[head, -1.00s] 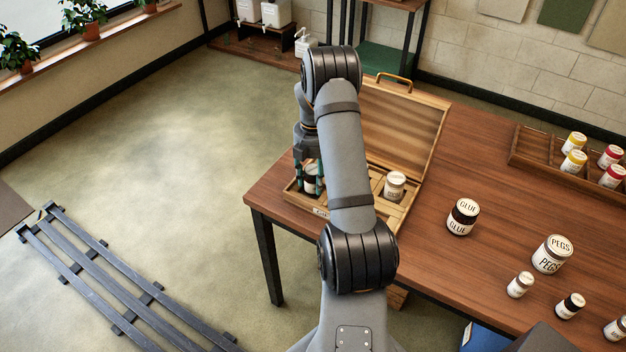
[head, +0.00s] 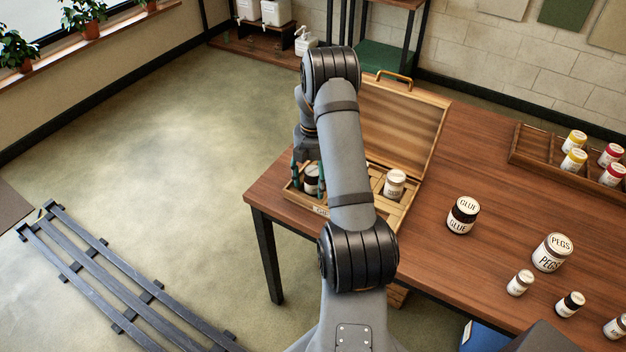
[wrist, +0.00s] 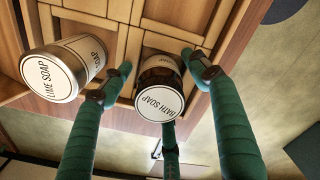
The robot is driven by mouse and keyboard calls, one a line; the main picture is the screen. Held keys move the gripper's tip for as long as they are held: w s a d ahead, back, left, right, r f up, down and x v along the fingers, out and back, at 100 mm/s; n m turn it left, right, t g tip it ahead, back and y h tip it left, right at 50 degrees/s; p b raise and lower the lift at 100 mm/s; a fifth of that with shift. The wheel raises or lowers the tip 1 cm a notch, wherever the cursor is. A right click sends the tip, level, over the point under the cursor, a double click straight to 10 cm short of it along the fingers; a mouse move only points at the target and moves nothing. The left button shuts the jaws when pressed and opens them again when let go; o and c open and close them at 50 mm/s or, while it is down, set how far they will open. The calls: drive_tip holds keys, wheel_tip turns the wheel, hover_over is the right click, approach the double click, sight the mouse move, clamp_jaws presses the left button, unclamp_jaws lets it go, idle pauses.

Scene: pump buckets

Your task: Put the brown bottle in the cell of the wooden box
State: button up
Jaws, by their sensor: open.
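The brown bottle (wrist: 157,80), with a white lid reading BATH SOAP, stands in a cell of the wooden box in the wrist view. In the head view the bottle (head: 311,184) is partly hidden by my fingers. The open wooden box (head: 404,207) sits at the table's left end with its lid raised. My gripper (wrist: 156,64) is open, its green fingers spread around the bottle with visible gaps at the sides. In the head view my gripper (head: 308,176) is over the box's left part. My arm hides the middle of the box.
A LIME SOAP jar (wrist: 62,70) stands in another cell, beside my left finger; it also shows in the head view (head: 395,184). A glue jar (head: 462,216), a pegs jar (head: 552,252) and smaller bottles stand to the right. A wooden tray (head: 530,150) holds several jars.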

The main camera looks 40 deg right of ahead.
wheel_tip(320, 180, up, 12)
drive_tip(key=shift+r, duration=0.2)
idle(0.4)
